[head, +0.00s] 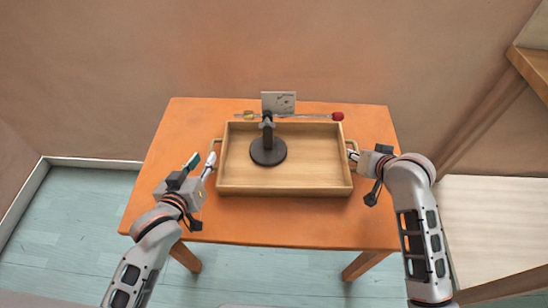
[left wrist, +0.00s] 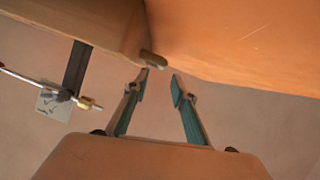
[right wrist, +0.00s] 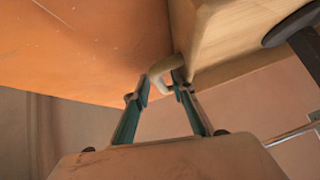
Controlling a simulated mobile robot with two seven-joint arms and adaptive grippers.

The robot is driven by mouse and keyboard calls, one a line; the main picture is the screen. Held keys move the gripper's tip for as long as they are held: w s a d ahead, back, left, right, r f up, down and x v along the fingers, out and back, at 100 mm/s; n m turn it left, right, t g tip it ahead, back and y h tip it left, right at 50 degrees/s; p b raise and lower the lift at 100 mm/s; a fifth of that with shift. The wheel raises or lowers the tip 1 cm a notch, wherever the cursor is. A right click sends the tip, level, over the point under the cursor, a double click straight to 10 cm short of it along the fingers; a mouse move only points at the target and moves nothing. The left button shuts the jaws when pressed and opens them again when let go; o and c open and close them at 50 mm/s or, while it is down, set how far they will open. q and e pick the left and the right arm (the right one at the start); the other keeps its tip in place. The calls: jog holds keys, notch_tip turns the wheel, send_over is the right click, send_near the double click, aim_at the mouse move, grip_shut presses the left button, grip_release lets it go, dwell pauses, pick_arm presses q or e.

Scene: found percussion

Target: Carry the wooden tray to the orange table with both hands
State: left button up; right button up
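The wooden tray (head: 235,189) is over the middle of the orange table (head: 290,225) and looks level, apparently resting on it. A black stand (head: 268,150) is upright inside it. My left gripper (head: 201,163) is open at the tray's left side. In the left wrist view its fingers (left wrist: 160,83) are apart, with the left handle (left wrist: 153,60) just beyond the tips, not clasped. My right gripper (head: 354,156) is at the right handle. In the right wrist view its open fingers (right wrist: 161,82) straddle part of the handle (right wrist: 160,69); firm contact is not clear.
A rod with a red end (head: 338,116) and a brass-coloured end (head: 249,115) crosses the stand near the tray's far edge. A grey plate (head: 278,102) is behind the stand. A pale surface (head: 495,225) lies to the right. The table's front strip is clear.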

jog(key=v, duration=1.1)
jog(key=shift+s+r, duration=0.25)
jog(key=shift+s, duration=0.05)
